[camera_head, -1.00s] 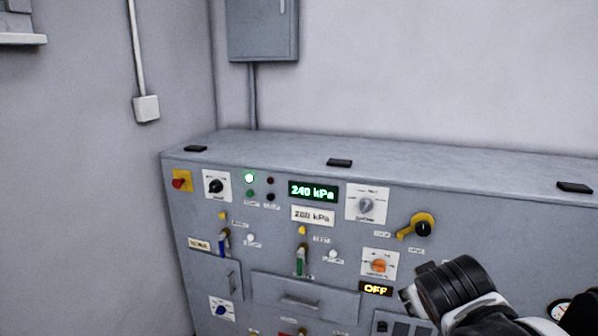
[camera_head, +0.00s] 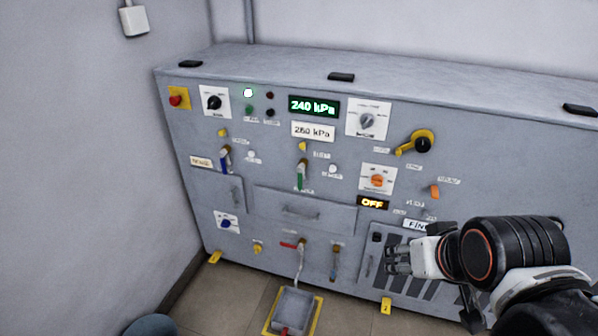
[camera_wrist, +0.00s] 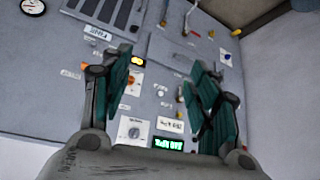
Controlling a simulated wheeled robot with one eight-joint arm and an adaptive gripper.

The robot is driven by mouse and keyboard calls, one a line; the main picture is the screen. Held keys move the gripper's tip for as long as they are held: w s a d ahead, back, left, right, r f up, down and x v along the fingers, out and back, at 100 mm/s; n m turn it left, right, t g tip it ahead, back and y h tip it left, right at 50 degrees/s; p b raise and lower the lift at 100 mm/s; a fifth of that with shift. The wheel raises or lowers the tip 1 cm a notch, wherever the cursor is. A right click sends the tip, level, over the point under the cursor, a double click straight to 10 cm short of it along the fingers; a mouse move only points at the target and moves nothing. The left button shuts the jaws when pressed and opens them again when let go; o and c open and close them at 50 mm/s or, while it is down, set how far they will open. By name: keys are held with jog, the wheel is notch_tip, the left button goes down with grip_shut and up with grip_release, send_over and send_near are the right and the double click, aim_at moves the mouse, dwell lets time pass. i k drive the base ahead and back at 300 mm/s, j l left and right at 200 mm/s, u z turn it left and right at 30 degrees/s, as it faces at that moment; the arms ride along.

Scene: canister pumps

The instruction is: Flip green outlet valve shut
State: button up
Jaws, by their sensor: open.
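The green valve lever (camera_head: 301,175) hangs straight down from its brass fitting, left of centre on the grey panel (camera_head: 275,181) in the head view. My gripper (camera_head: 392,258) is at the lower right of the head view, below and to the right of the lever and apart from it. In the wrist view my gripper (camera_wrist: 160,80) shows its two green-padded fingers spread wide with nothing held between them. The panel is turned about upside down there, and I cannot clearly pick out the green lever.
A blue-handled valve (camera_head: 225,161) is left of the green one. A yellow-and-black handle (camera_head: 416,143) and orange knob (camera_head: 377,181) stick out at right. A vented grille (camera_head: 433,283) is behind my gripper.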

aim_at(301, 167)
jog(key=k+j+u, duration=0.15)
jog(key=u, duration=0.35)
jog(key=j+u, duration=0.35)
jog(key=u, duration=0.15)
jog(key=k, duration=0.05)
